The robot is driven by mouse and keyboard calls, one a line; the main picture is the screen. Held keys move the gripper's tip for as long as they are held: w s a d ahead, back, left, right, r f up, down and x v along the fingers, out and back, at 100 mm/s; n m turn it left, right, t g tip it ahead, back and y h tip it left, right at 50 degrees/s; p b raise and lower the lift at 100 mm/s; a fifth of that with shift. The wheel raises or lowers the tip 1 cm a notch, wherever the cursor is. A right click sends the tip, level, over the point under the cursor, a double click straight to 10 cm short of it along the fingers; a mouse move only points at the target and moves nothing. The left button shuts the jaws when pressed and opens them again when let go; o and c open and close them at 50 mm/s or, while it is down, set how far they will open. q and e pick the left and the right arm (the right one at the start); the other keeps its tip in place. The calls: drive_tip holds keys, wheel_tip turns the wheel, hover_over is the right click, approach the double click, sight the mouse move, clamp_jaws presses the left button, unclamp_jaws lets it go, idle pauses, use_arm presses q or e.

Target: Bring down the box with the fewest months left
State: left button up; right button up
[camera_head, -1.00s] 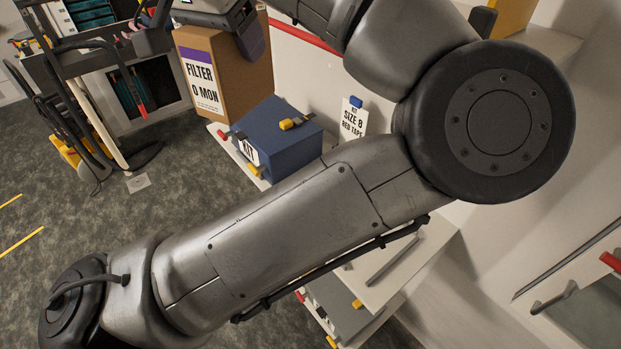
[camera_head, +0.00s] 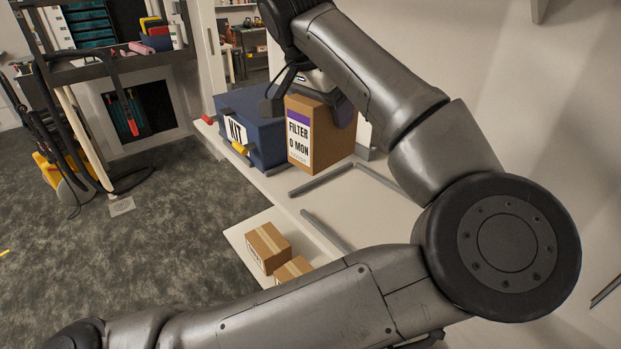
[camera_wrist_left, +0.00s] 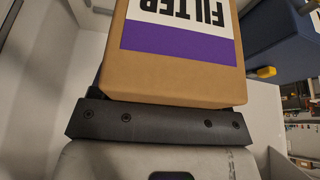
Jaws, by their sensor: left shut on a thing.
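My left gripper (camera_head: 308,106) is shut on a brown cardboard box (camera_head: 330,140) with a purple band and a white label. The label reads "FILTER" and, below it, "0 MON", perhaps cut off. The box is upright, just right of a blue KIT box (camera_head: 250,122) and over the white shelf. I cannot tell whether its base touches the shelf. In the left wrist view, the brown box (camera_wrist_left: 180,75) fills the space ahead of the dark gripper bar (camera_wrist_left: 155,121), its label upside down. My right gripper is out of view.
Two small brown cartons (camera_head: 268,247) sit on a lower white shelf, one partly hidden by my arm. Grey rails (camera_head: 327,231) edge the white shelf. A dark cart (camera_head: 100,55) with tools and bottles stands at the left. The grey carpet between is clear.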

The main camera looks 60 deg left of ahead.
sight(347, 156)
use_arm(q)
drive_tip(key=shift+m, duration=0.5)
drive_tip(key=b+x, duration=0.2)
drive_tip(key=x, duration=0.1)
drive_tip(key=d+b+x, duration=0.1)
drive_tip(key=b+x, duration=0.1)
drive_tip(key=x, duration=0.2)
drive_tip(key=d+b+x, duration=0.1)
drive_tip(key=b+x, duration=0.1)
drive_tip(key=x, duration=0.1)
drive_tip(key=shift+w+d+f, duration=0.1)
drive_tip(key=shift+w+f, duration=0.15)
drive_tip(key=shift+f, duration=0.15)
drive_tip(key=shift+w+a+f+b, duration=0.55)
drive_tip(key=shift+a+f+b, duration=0.75)
drive_tip(key=shift+a+f, duration=0.55)
drive_tip(key=shift+w+a+f+b, duration=0.55)
drive_tip(key=shift+a+f+b, duration=0.7)
drive_tip(key=shift+a+f, duration=0.6)
drive_tip(key=shift+w+a+f+b, duration=0.6)
drive_tip(key=shift+a+f+b, duration=0.7)
drive_tip(key=shift+a+f, duration=0.55)
drive_tip(key=shift+d, duration=0.1)
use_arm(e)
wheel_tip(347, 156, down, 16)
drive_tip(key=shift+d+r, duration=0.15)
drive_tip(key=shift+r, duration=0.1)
use_arm(q)
drive_tip(key=shift+f, duration=0.1)
